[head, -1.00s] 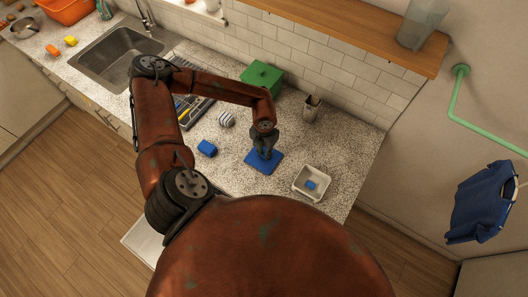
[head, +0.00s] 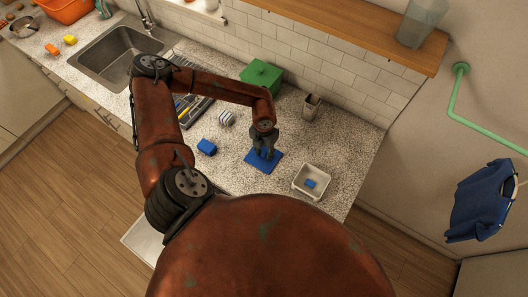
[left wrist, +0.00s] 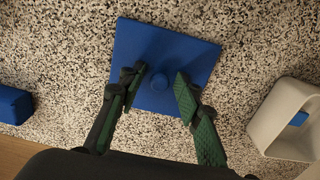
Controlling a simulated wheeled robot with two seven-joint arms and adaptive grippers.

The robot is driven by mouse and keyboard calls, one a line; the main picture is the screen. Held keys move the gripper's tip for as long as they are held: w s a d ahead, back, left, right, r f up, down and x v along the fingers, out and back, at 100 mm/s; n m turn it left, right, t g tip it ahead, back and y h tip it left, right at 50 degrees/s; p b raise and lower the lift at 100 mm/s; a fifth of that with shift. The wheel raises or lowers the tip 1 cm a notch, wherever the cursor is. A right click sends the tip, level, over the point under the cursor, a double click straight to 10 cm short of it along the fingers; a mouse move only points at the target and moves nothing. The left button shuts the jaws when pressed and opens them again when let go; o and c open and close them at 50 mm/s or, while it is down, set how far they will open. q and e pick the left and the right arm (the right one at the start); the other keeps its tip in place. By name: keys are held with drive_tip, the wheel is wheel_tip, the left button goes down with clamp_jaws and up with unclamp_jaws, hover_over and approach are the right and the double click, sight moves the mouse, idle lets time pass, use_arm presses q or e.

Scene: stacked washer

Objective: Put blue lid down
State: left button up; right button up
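In the left wrist view the lid (left wrist: 190,50) lies flat under my left gripper (left wrist: 158,90). In the head view my left gripper (head: 264,152) is right over the lid. My right gripper is not in view.
A white container (head: 312,190) with a small blue item in it stands right of the lid. A blue block (head: 206,147) lies to the left. A green box (head: 261,76), a cup (head: 312,105) and a striped object (head: 226,118) stand behind.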

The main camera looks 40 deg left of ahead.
sight(264, 153)
use_arm(q)
drive_tip(key=shift+r, duration=0.5)
wheel_tip(264, 153, up, 11)
drive_tip(key=b, duration=0.2)
drive_tip(key=shift+r, duration=0.1)
